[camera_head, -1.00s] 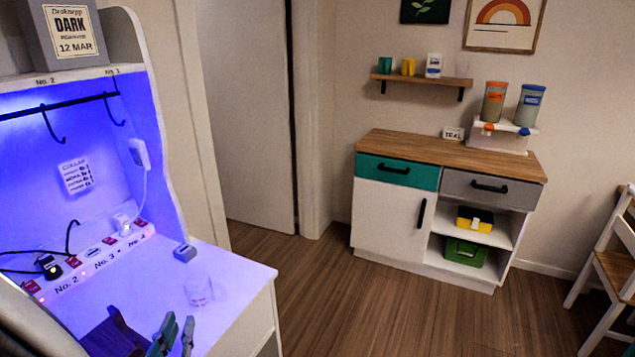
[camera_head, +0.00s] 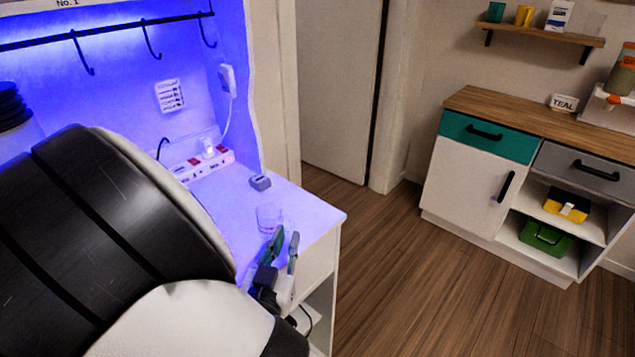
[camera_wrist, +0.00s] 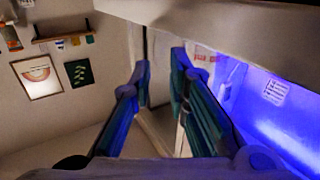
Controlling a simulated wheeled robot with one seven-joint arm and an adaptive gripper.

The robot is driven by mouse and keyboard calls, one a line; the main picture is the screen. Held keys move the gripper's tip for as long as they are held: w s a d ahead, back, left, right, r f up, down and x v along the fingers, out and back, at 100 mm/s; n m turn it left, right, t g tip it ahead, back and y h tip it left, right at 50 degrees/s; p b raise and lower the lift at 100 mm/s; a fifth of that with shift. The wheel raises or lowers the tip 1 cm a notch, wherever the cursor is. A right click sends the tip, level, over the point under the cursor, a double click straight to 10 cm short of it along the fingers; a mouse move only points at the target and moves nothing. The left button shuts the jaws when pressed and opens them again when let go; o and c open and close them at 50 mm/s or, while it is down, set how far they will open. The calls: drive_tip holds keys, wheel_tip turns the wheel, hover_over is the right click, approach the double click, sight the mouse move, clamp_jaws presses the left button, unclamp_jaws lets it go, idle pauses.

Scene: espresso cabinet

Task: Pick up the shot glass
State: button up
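The shot glass (camera_head: 268,217) is a small clear glass standing on the white cabinet top (camera_head: 312,212), near its right end, under violet light. My gripper (camera_head: 285,240) is just in front of the glass in the head view, at the cabinet's front edge. Its two fingers are apart with nothing between them. In the wrist view my gripper (camera_wrist: 158,72) also shows two spread teal fingers and an empty gap. The glass is not seen in the wrist view, which looks toward the wall and door. My arm hides much of the cabinet top on the left.
A small grey block (camera_head: 260,182) sits behind the glass. A power strip (camera_head: 203,163) with a plug and cord lies against the lit back panel. Hooks hang from a black rail (camera_head: 110,22) above. Open floor (camera_head: 390,270) separates this cabinet from the wooden-topped sideboard (camera_head: 490,112).

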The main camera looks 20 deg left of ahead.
sight(293, 226)
drive_tip(key=shift+w+a, duration=0.2)
drive_tip(key=shift+w, duration=1.2)
drive_tip(key=shift+w+a, duration=0.2)
drive_tip(key=shift+w, duration=1.2)
clamp_jaws()
